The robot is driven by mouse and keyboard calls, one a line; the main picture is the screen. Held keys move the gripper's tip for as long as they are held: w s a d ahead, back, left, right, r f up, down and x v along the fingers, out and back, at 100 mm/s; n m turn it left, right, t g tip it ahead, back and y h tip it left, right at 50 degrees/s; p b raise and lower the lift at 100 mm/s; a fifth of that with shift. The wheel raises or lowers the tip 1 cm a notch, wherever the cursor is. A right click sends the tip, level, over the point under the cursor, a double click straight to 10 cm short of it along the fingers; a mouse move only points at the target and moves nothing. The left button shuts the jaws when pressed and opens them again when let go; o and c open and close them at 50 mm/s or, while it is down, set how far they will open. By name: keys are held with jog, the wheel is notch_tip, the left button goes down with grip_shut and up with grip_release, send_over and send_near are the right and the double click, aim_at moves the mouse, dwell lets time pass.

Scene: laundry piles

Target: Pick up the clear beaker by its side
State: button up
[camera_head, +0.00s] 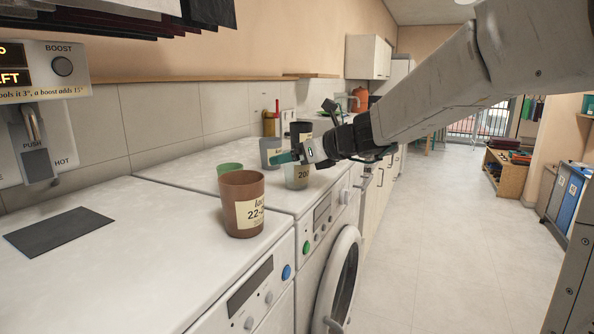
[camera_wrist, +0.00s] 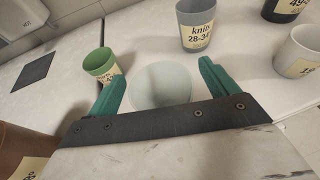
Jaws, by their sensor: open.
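The pale, clear beaker (camera_head: 297,178) with a label reading "200" stands on the white machine top in the head view, just under my gripper (camera_head: 291,158). In the wrist view the beaker (camera_wrist: 163,86) shows as a pale round shape between the two green fingers of my gripper (camera_wrist: 156,72). The fingers are apart, one on each side of it in that view. I cannot tell whether either finger touches it. The dark palm edge hides its near part.
A brown cup (camera_head: 242,207) and a green cup (camera_head: 230,168) stand to the left. A grey cup (camera_wrist: 198,27) labelled "knits" stands beyond the beaker, with a white cup (camera_wrist: 301,52) at right. A dark cup (camera_wrist: 284,9) is behind. The floor aisle at right is clear.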

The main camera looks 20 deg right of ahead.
jog(key=shift+w+a+f, duration=0.2)
jog(key=shift+w+a, duration=0.15)
jog(key=shift+w, duration=0.2)
jog(key=c, duration=1.1)
jog(key=shift+o, duration=0.2)
jog(key=shift+r, duration=0.1)
